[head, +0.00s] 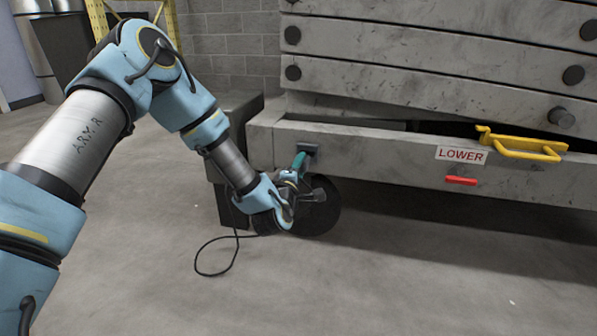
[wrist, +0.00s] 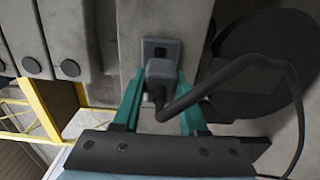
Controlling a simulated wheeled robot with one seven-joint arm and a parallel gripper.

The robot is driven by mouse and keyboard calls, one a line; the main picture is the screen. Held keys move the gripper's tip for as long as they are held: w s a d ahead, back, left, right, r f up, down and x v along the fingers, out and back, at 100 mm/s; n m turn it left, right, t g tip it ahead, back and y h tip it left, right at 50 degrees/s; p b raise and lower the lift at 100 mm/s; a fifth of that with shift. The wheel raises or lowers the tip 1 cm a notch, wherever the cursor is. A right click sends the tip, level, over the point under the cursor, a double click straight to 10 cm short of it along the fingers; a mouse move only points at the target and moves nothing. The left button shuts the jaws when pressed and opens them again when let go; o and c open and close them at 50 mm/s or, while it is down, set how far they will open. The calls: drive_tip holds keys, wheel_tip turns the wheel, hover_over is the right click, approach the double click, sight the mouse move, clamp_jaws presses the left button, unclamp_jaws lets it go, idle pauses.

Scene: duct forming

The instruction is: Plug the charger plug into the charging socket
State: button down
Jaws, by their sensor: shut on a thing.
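The charging socket (head: 308,149) is a small dark plate on the left end of the grey lift's lower beam. In the wrist view the socket (wrist: 161,46) shows a grey frame with a dark opening, partly covered by the plug. The charger plug (wrist: 161,74) is a dark grey block with a thick black cable. My gripper (wrist: 160,80) is shut on the plug, a teal finger on each side. In the head view my gripper (head: 299,161) is close to the socket. I cannot tell whether the plug touches or enters it.
The cable (head: 215,272) loops down onto the concrete floor. A black wheel (head: 318,215) sits just below and beside my gripper. To the right on the beam are a LOWER sign (head: 461,155), a red handle (head: 461,180) and a yellow handle (head: 525,150). The front floor is clear.

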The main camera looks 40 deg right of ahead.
drive_tip(key=shift+x, duration=1.3)
drive_tip(key=shift+w+d, duration=0.25)
drive_tip(key=shift+d, duration=0.2)
idle(1.3)
drive_tip(key=shift+c, duration=1.8)
unclamp_jaws()
drive_tip(key=p+v, duration=0.3)
drive_tip(key=v, duration=0.7)
drive_tip(key=shift+s+a, duration=0.2)
drive_tip(key=shift+a, duration=0.15)
